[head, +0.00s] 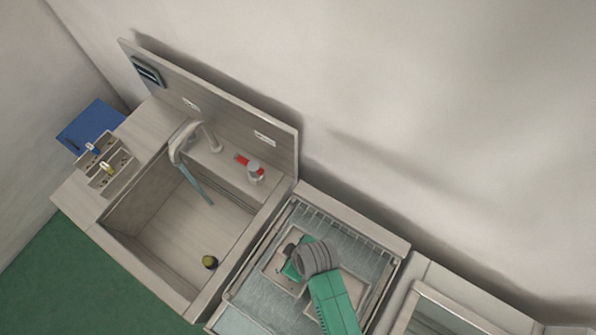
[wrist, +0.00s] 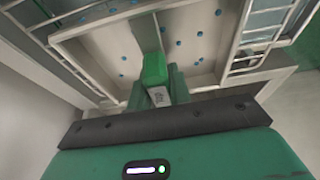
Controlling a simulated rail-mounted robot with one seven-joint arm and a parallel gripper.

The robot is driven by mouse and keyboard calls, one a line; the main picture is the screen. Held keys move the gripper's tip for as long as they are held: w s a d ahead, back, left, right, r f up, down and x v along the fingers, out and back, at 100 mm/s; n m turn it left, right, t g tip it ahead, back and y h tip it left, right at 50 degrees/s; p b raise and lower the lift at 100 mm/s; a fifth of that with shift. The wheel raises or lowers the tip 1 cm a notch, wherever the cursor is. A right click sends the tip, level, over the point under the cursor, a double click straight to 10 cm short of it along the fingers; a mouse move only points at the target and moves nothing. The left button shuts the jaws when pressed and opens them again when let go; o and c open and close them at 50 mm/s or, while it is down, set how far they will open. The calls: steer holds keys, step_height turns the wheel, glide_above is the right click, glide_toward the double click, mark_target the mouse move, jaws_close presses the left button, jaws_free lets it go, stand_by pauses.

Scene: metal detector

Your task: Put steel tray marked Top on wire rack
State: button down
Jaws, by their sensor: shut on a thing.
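My gripper (wrist: 158,92) is shut on a green tab (wrist: 154,68) that stands at the near edge of a pale steel tray (wrist: 205,70). A small light label (wrist: 160,97) shows between the fingers; its marking is too small to read. The tray has blue dots over its face. In the head view, the tray (head: 268,270) shows partly under my green wrist, which hides its middle. The wire rack (head: 345,227) surrounds it, and its bars (wrist: 262,40) show beside the tray in the wrist view. I cannot tell whether the tray touches the rack.
A sink basin (head: 160,228) with a faucet (head: 184,140) lies left of the rack. A dark round object (head: 210,262) sits in the basin. Small bins (head: 105,170) and a blue panel (head: 90,125) are far left. Another framed unit (head: 445,312) stands right.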

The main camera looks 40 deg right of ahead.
steer(key=shift+s+d, duration=0.25)
steer(key=shift+d, duration=0.5)
steer(key=shift+d+f, duration=0.15)
steer(key=shift+f, duration=0.8)
steer(key=shift+d+f, duration=0.1)
steer(key=shift+f, duration=0.85)
steer(key=shift+f, duration=0.1)
steer(key=c, duration=1.3)
jaws_free()
steer(key=shift+s, duration=0.1)
steer(key=p+v, duration=0.1)
steer(key=v, duration=1.1)
